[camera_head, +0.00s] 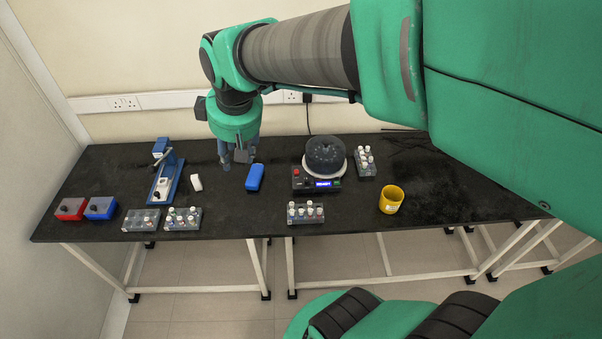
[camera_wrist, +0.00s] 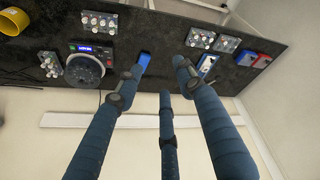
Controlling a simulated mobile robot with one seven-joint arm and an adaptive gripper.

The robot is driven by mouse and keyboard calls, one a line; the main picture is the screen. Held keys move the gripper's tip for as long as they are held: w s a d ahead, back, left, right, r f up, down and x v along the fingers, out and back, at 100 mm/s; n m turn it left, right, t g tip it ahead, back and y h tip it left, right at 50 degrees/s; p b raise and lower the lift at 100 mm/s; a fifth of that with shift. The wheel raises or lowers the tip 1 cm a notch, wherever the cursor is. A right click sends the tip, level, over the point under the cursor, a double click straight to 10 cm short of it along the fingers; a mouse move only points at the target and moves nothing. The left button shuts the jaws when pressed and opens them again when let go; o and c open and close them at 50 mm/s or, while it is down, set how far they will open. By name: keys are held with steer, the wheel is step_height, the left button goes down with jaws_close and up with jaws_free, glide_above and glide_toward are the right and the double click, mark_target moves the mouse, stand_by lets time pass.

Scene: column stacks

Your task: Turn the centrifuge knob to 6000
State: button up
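The centrifuge (camera_head: 325,155) stands at the back middle of the black table, with a dark round top. Its front panel has a lit blue display (camera_head: 323,184), a red button (camera_head: 296,172) and small dark controls. The knob and the value on the display are too small to make out. In the wrist view the centrifuge (camera_wrist: 84,70) is at the left, partly beside a finger. My gripper (camera_head: 238,157) points down above the back of the table, left of the centrifuge and apart from it. In the wrist view its blue fingers (camera_wrist: 155,88) are spread with nothing between them.
A blue box (camera_head: 255,177) lies between my gripper and the centrifuge. Vial racks stand in front of it (camera_head: 305,213) and to its right (camera_head: 365,162). A yellow cup (camera_head: 391,199) is further right. A blue-and-white device (camera_head: 166,180), more racks and red and blue boxes stand left.

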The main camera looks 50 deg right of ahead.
steer(key=w+d+f+n+g, duration=0.1)
steer(key=w+d+f, duration=0.4)
steer(key=d, duration=0.4)
steer(key=n+g+y, duration=0.1)
steer(key=n+g, duration=0.2)
glide_above(307, 179)
step_height(307, 179, down, 23)
steer(key=shift+a+r+p, duration=0.15)
steer(key=shift+p, duration=0.25)
step_height(307, 179, down, 14)
steer(key=shift+r+b, duration=0.1)
steer(key=shift+b, duration=0.85)
jaws_close()
